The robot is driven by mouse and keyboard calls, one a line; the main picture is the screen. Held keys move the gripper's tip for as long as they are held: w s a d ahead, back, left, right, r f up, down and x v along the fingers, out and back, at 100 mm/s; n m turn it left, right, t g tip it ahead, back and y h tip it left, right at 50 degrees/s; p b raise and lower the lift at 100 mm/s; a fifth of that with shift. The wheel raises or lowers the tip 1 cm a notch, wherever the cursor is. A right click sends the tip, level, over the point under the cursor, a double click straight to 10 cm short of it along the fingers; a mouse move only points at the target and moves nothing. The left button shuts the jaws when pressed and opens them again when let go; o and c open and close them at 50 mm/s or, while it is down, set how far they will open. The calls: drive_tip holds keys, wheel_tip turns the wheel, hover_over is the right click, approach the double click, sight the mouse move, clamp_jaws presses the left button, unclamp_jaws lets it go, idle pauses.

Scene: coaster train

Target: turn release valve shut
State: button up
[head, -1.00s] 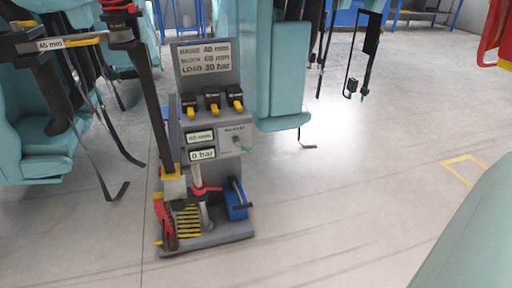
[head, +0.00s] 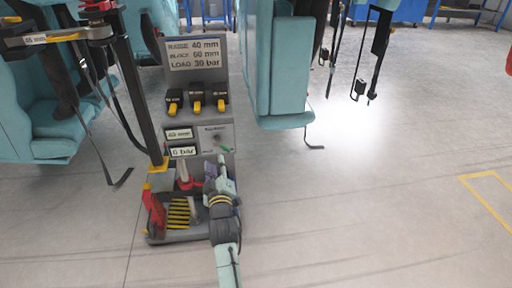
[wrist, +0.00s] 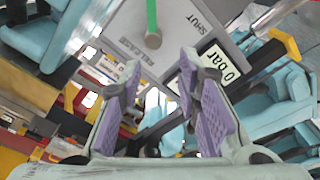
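The release valve on the grey panel of the stand shows as a small round knob with a green lever (head: 225,149). In the wrist view the panel is upside down. There the green lever (wrist: 151,16) runs from the grey knob (wrist: 153,40) to the top edge, left of the SHUT label (wrist: 194,21). My gripper (head: 217,166) is low in front of the panel, just below the valve in the head view. In the wrist view my gripper (wrist: 160,66) has its purple-padded fingers spread and nothing between them. The fingers look apart from the lever.
The stand's display (head: 183,151) reads 0 bar. Several black-and-yellow levers (head: 197,103) sit above the valve. Teal seats (head: 280,80) hang nearby. The floor at right is clear.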

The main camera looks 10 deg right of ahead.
sight(226, 150)
drive_tip(key=shift+h, duration=0.5)
drive_tip(key=w+d, duration=0.1)
drive_tip(key=w, duration=0.2)
drive_tip(key=w+d+f, duration=0.1)
drive_tip(key=w, duration=0.3)
drive_tip(key=w+d+f, duration=0.1)
drive_tip(key=w, duration=0.2)
drive_tip(key=shift+w+d+f+p, duration=0.1)
drive_tip(key=shift+w+d+p, duration=0.2)
drive_tip(key=shift+d+p, duration=0.1)
drive_tip(key=shift+c, duration=0.3)
drive_tip(key=shift+a, duration=0.1)
clamp_jaws()
